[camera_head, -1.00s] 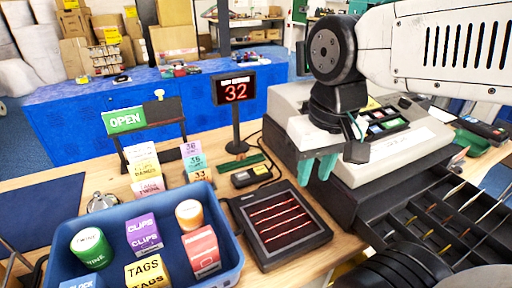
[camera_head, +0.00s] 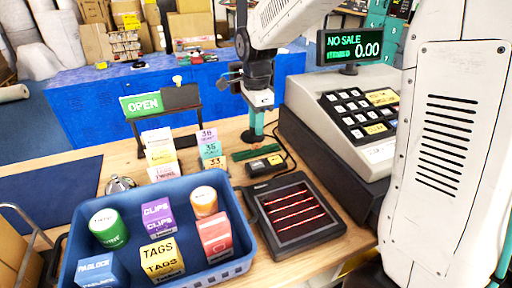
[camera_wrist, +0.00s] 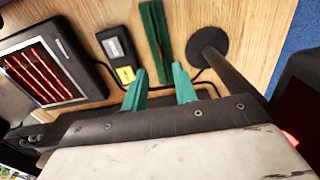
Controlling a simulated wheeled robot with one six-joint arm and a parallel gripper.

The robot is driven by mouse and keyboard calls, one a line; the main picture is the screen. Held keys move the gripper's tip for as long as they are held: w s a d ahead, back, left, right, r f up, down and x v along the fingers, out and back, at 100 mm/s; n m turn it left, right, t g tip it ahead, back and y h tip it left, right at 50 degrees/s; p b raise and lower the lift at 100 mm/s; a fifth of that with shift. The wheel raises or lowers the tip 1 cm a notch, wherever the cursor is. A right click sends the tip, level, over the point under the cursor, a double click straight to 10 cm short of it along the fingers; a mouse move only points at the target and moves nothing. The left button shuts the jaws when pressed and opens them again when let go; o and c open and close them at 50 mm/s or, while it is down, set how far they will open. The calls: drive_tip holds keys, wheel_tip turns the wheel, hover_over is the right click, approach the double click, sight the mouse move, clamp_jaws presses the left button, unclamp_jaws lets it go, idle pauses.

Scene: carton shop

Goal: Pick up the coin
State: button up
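I cannot make out a coin in either view. My gripper (camera_head: 257,130) hangs above the back of the wooden counter, beside the cash register's left side. In the wrist view my gripper (camera_wrist: 160,88) has its two teal fingers apart with nothing visible between them. Past the fingertips lie a dark green slotted strip (camera_wrist: 153,30) and a small black box with a yellow label (camera_wrist: 117,50). The open cash drawer seen earlier is now hidden behind my arm in the head view.
The cash register (camera_head: 370,100) stands right of my gripper. A scanner plate with red lines (camera_head: 293,212) lies in front. A blue bin (camera_head: 235,270) of boxes and tubs is front left. An OPEN sign (camera_head: 142,104) and a round pole base (camera_wrist: 207,42) stand nearby.

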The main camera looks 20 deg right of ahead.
sight(256, 147)
wheel_tip(256, 147, down, 6)
drive_tip(key=shift+w+f, duration=0.1)
clamp_jaws()
